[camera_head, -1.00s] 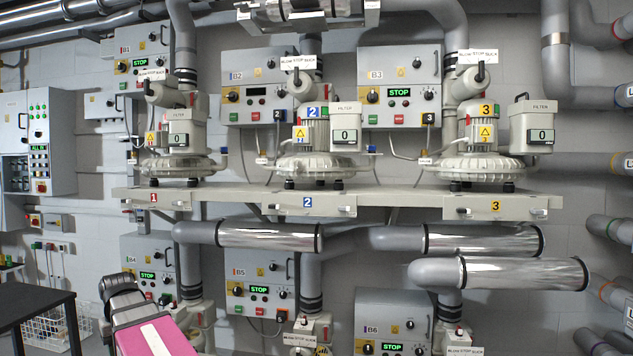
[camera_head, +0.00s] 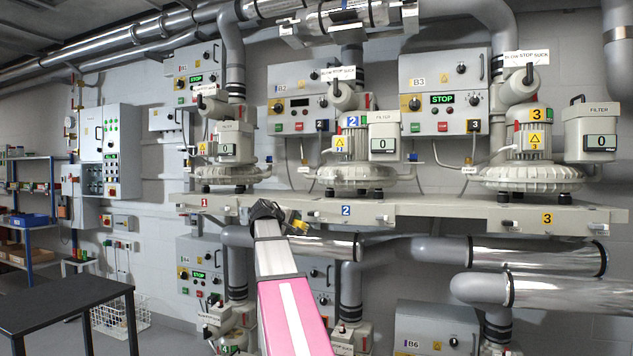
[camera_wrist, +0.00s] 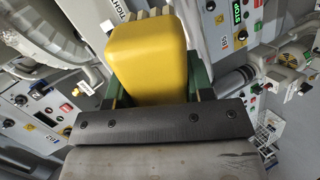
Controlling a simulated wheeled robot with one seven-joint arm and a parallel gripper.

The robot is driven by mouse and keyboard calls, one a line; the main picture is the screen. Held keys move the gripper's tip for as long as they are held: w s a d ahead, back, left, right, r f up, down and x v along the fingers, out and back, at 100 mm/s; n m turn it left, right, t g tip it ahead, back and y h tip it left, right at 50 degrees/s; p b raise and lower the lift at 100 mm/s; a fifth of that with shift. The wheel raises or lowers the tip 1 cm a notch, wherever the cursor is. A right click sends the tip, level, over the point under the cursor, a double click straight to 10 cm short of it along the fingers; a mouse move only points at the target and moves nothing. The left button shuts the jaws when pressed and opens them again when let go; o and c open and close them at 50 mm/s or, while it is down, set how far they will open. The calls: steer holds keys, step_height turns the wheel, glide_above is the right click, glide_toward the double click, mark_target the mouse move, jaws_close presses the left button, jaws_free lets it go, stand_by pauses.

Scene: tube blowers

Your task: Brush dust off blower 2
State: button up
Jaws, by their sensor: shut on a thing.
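Blower 2 (camera_head: 357,176) is a pale grey finned blower with a blue "2" label, standing on the long wall shelf. Its filter box (camera_head: 384,143) reads 0. Dust on it is too fine to make out. My gripper (camera_head: 284,217) is below and left of blower 2, in front of the shelf's front edge. It is shut on a yellow brush (camera_wrist: 150,60), which fills the space between the green fingers in the wrist view. Pale bristles show at the brush's far end. In the head view the brush (camera_head: 298,225) is small and apart from the blower.
Blower 1 (camera_head: 226,164) and blower 3 (camera_head: 533,172) flank blower 2 on the shelf (camera_head: 428,210). Panel B2 (camera_head: 290,90) has a dark display; panel B3 (camera_head: 440,82) shows STOP. Silver pipes (camera_head: 535,255) run below the shelf. A dark table (camera_head: 60,300) stands at lower left.

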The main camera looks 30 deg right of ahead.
mark_target(346, 179)
steer(key=s+d+r+t+h, duration=0.1)
steer(key=d+r+h, duration=0.1)
steer(key=d+r, duration=0.45)
steer(key=d+r+t+h, duration=0.2)
steer(key=d+r, duration=0.1)
steer(key=r, duration=0.7)
steer(key=shift+x, duration=2.8)
steer(key=shift+x, duration=1.25)
steer(key=shift+s+f, duration=0.1)
steer(key=shift+s, duration=0.1)
steer(key=shift+s+d, duration=0.4)
steer(key=shift+s, duration=0.35)
steer(key=shift+s+d, duration=0.35)
steer(key=shift+s, duration=0.4)
steer(key=shift+s+d, duration=0.5)
steer(key=shift+s, duration=0.25)
steer(key=shift+s+d, duration=0.45)
steer(key=shift+s, duration=0.35)
steer(key=shift+w, duration=0.15)
